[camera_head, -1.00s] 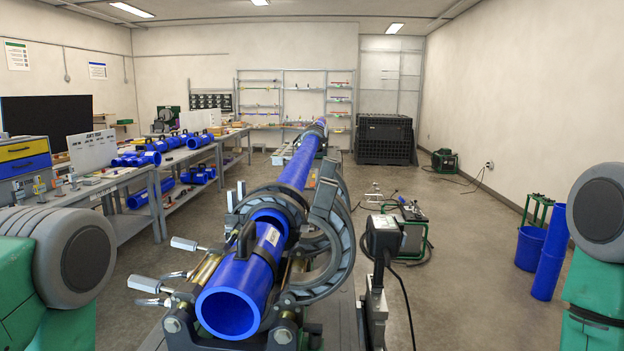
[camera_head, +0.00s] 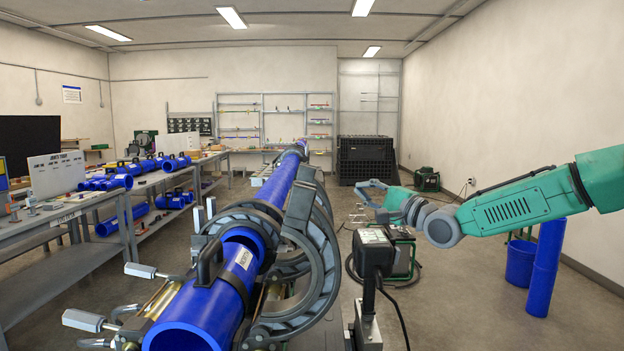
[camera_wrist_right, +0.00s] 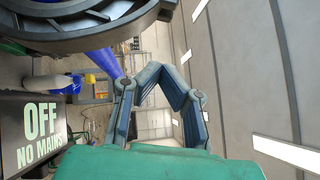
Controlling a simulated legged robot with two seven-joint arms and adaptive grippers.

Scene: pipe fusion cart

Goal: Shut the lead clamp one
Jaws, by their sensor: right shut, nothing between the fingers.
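The blue pipe (camera_head: 205,310) lies along the fusion cart with a black handle across its near end. Grey clamp rings (camera_head: 318,268) stand at its right side, with curved halves swung out from the pipe. No label shows which is lead clamp one. Another grey ring part (camera_head: 232,217) sits around the pipe's left side. My right gripper (camera_head: 368,190) is shut and empty, to the right of the rings and apart from them. In the right wrist view its fingers (camera_wrist_right: 165,80) bend together, below a large grey curved ring (camera_wrist_right: 90,35). My left gripper is out of view.
A black box on a post (camera_head: 374,252) stands right of the rings, with cables. A green-framed unit (camera_head: 402,255) is behind it. Benches with blue fittings (camera_head: 120,182) line the left. Blue pipes (camera_head: 545,268) stand at right. In the wrist view, an "OFF" sign (camera_wrist_right: 40,130) is close at left.

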